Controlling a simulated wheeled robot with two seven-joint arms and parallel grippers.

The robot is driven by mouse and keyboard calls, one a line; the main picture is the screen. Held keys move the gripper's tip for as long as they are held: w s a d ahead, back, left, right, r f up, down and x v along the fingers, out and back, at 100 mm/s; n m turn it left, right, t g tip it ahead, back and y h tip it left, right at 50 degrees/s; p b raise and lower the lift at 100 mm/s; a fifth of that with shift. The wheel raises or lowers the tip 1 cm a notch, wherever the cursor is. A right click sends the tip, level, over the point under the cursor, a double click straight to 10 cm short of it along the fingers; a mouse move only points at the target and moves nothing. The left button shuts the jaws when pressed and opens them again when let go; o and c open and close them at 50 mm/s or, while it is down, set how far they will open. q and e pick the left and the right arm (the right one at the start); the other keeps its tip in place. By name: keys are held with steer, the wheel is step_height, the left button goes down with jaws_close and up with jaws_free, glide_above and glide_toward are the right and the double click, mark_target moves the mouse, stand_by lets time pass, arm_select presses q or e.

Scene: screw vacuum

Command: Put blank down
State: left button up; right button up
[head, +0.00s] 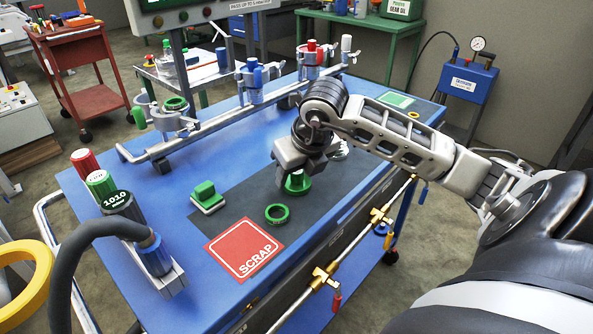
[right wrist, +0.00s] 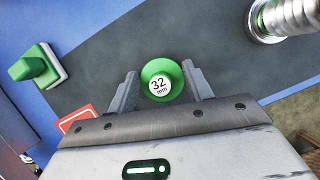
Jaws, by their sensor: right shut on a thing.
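My right gripper (head: 299,174) is low over the dark mat at the middle of the blue table. It is shut on a green round blank (head: 297,186), which sits between the fingers at or just above the mat; I cannot tell whether it touches. In the right wrist view the fingers (right wrist: 161,88) flank the blank (right wrist: 160,92), whose white top reads "32 mm". A green ring (head: 277,222) lies on the mat, in front and left of the blank and apart from it. My left gripper is not in view.
A red SCRAP square (head: 232,263) is on the near side. A rail with clamps (head: 215,125) runs along the back. Labelled cylinders (head: 100,184) and a hose (head: 68,270) are at left. Bare mat lies between.

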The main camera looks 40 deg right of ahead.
steer(key=shift+f, duration=0.2)
steer(key=o, duration=1)
steer(key=shift+r, duration=0.1)
steer(key=shift+r, duration=0.15)
steer(key=v, duration=1.2)
steer(key=shift+p, duration=0.4)
